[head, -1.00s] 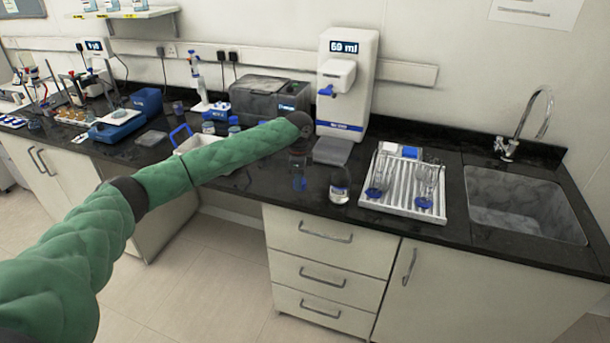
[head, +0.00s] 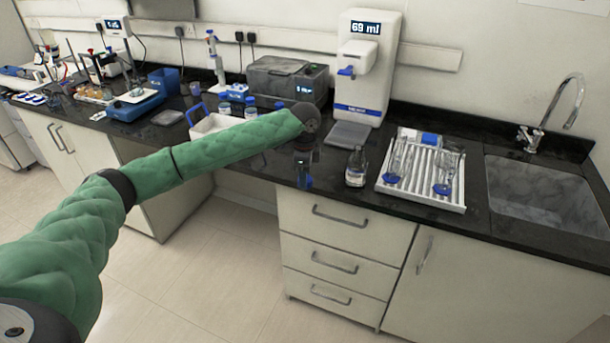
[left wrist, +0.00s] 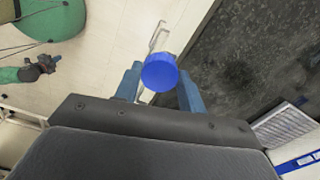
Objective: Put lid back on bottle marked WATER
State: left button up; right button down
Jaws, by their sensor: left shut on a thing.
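My left gripper (head: 304,182) is shut on a blue round lid (left wrist: 160,75), seen between its two blue fingers in the left wrist view. In the head view the gripper points down near the counter's front edge, left of a small clear bottle (head: 356,168) with a pale label. That bottle stands upright on the black counter, apart from the gripper, with no blue lid visible on it. Its label is too small to read. A dark gripper on a green arm, seemingly my right one (left wrist: 38,70), shows small in the left wrist view; its jaws are unclear.
A white drying rack (head: 460,200) with glassware stands right of the bottle, then the sink (head: 545,195). A white dispenser (head: 368,75) stands behind. Blue-capped bottles (head: 224,107) and a white carrier (head: 205,128) are left, beyond my arm. Drawers lie below the counter edge.

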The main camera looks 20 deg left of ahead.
pick_arm(q)
jog(key=s+d+f+n, duration=0.2)
jog(key=s+d+n, duration=0.2)
jog(key=s+n, duration=0.3)
jog(key=s+d+f+n, duration=0.3)
jog(key=s+d+n, duration=0.1)
jog(key=s+n, duration=0.4)
jog(key=shift+s+f+n, duration=0.3)
jog(key=shift+s, duration=0.8)
